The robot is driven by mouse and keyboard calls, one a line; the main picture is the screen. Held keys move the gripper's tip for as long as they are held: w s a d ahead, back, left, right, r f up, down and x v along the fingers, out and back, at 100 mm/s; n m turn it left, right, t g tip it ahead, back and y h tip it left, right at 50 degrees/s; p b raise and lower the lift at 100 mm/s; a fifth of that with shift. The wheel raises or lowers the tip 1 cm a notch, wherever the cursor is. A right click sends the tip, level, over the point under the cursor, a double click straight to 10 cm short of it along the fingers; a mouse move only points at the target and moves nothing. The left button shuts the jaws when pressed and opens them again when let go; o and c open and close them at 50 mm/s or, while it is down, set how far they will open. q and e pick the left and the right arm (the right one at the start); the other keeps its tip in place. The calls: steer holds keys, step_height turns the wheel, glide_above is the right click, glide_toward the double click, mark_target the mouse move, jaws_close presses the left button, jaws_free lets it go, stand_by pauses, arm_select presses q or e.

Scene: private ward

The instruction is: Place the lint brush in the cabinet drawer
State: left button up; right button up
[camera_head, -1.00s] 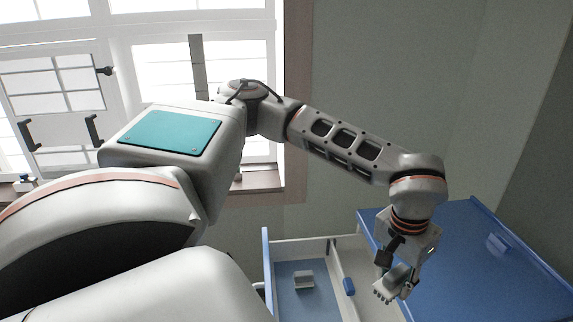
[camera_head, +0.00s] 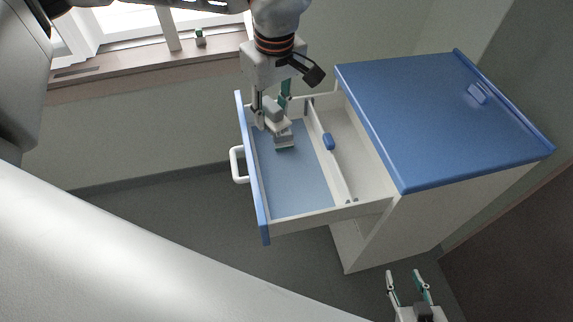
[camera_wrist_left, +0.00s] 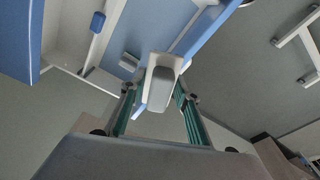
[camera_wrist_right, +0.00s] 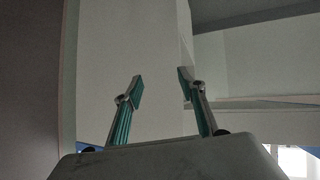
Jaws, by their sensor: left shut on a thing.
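The lint brush (camera_wrist_left: 163,82), with a grey end and a pale body, is held between the fingers of my left gripper (camera_head: 270,108). In the head view the brush (camera_head: 272,110) is over the far left part of the open cabinet drawer (camera_head: 290,182); whether it touches the floor of the drawer I cannot tell. The drawer has a blue floor and front and white walls. My right gripper (camera_head: 407,286) is open and empty, low beside the cabinet; it also shows in the right wrist view (camera_wrist_right: 160,84).
A small pale block (camera_head: 285,143) lies in the drawer just below the held brush. A blue piece (camera_head: 328,141) sits on the drawer's divider. A window sill (camera_head: 150,65) runs behind. Drawer room nearer the camera is free.

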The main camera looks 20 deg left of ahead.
arm_select(q)
steer(key=d+f+n+g+b, duration=0.1)
steer(key=d+f+n+b, duration=0.25)
steer(key=n, duration=0.55)
steer(key=n+b, duration=0.3)
steer(key=n, duration=0.1)
glide_above(294, 187)
steer(key=shift+g, duration=0.3)
steer(key=f, duration=1.4)
steer(key=shift+w+d+f, duration=0.1)
steer(key=shift+d+f, duration=0.15)
steer(key=shift+f, duration=0.45)
step_height(294, 187, down, 3)
steer(key=shift+f+b, duration=0.15)
steer(key=shift+b, duration=0.35)
steer(key=shift+f, duration=0.35)
steer(key=o, duration=1.1)
steer(key=shift+f, duration=0.1)
arm_select(e)
step_height(294, 187, down, 7)
steer(key=d, duration=0.1)
steer(key=shift+s, duration=0.25)
steer(key=shift+f, duration=0.15)
